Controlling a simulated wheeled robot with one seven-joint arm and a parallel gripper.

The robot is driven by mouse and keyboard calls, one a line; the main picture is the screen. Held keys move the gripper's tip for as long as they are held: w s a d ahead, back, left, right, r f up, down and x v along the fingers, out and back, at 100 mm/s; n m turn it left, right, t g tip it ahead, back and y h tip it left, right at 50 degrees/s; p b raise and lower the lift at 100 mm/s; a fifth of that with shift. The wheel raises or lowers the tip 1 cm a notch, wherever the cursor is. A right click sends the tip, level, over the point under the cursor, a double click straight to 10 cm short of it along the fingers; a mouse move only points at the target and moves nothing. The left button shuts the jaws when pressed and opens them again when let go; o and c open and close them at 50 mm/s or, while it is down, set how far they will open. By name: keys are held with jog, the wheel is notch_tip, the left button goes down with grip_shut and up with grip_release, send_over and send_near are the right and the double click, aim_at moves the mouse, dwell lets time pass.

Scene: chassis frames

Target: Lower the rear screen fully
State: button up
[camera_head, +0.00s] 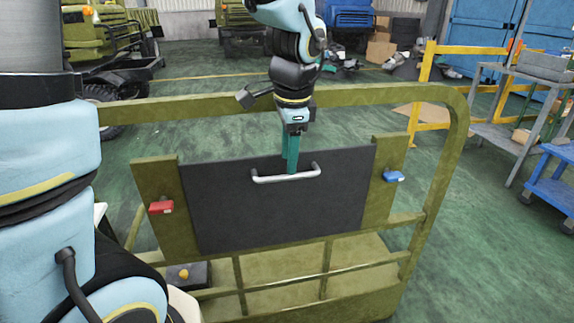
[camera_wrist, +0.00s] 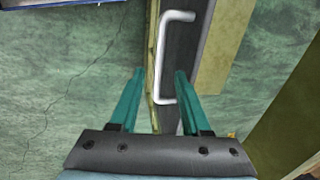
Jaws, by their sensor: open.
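The rear screen (camera_head: 250,218) is a dark grey panel held between two olive side posts on an olive tubular frame. A silver bar handle (camera_head: 287,178) runs along its upper part, and it also shows in the wrist view (camera_wrist: 164,55). My gripper (camera_head: 291,170) has teal fingers pointing down at the middle of the handle. In the wrist view the fingers (camera_wrist: 158,78) are spread apart, with the handle's end and the panel's edge (camera_wrist: 182,60) between or just beyond them. I cannot tell whether a finger touches the handle.
A red block (camera_head: 161,207) sits on the left post and a blue block (camera_head: 393,176) on the right post. The olive top rail (camera_head: 400,92) passes behind my gripper. A grey shelf cart (camera_head: 500,135) stands right. Green floor behind is mostly clear.

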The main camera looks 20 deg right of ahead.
jog(key=shift+w+f, duration=0.15)
jog(key=shift+f, duration=0.75)
jog(key=shift+w+f, duration=0.15)
jog(key=shift+f, duration=0.75)
grip_shut()
